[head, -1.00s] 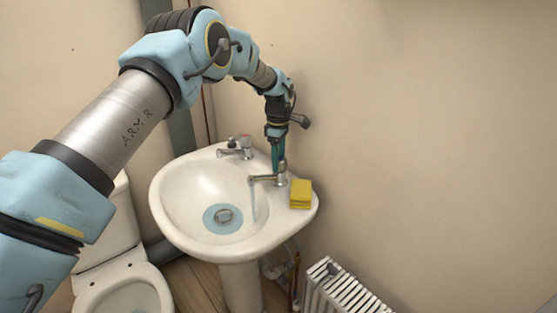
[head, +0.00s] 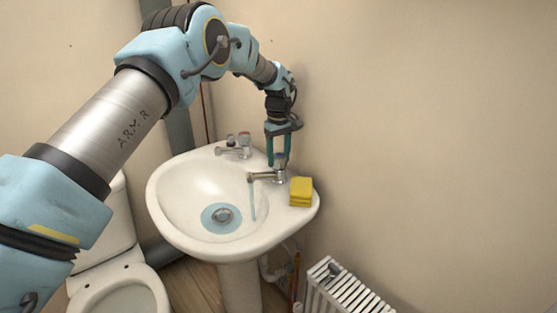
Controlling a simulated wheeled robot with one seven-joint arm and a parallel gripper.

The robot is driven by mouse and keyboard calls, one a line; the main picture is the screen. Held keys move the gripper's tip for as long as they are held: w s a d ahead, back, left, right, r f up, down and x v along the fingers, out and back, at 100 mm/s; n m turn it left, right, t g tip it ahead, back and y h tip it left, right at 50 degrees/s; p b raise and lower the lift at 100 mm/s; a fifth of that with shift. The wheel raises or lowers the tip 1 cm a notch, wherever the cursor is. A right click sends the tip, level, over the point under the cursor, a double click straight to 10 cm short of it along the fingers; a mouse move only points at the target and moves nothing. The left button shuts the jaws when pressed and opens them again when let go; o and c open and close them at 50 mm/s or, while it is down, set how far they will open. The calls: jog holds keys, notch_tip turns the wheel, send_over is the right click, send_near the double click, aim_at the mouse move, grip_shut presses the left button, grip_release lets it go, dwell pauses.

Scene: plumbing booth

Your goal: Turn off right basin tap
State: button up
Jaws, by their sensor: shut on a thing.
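The right basin tap (head: 268,176) stands at the back right of the white basin (head: 168,213), its spout pointing left over the bowl. A thin stream of water (head: 253,202) falls from the spout. My gripper (head: 279,160) points down over this tap, with its two teal fingers on either side of the tap's top. It is shut on the tap's handle, which is mostly hidden between the fingers.
The left tap (head: 243,146) with a red-marked top stands at the basin's back. A yellow sponge (head: 301,191) lies close right of the right tap. A white radiator (head: 345,287) is below right, a toilet (head: 122,285) lower left. The wall is close behind.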

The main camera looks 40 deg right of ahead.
aim_at(280, 155)
jog(key=m, duration=0.3)
jog(key=shift+m+b, duration=0.35)
jog(key=shift+m, duration=0.05)
jog(key=m, duration=0.3)
jog(key=shift+d+m, duration=0.15)
jog(key=shift+m, duration=0.15)
jog(key=m, duration=0.6)
jog(key=shift+s+m+b, duration=0.15)
jog(key=shift+m+b, duration=0.15)
jog(key=shift+m, duration=0.1)
jog(key=o, duration=1.4)
jog(key=shift+r, duration=0.1)
notch_tip(280, 155, up, 11)
jog(key=shift+f+b, duration=0.15)
jog(key=shift+b, duration=1.1)
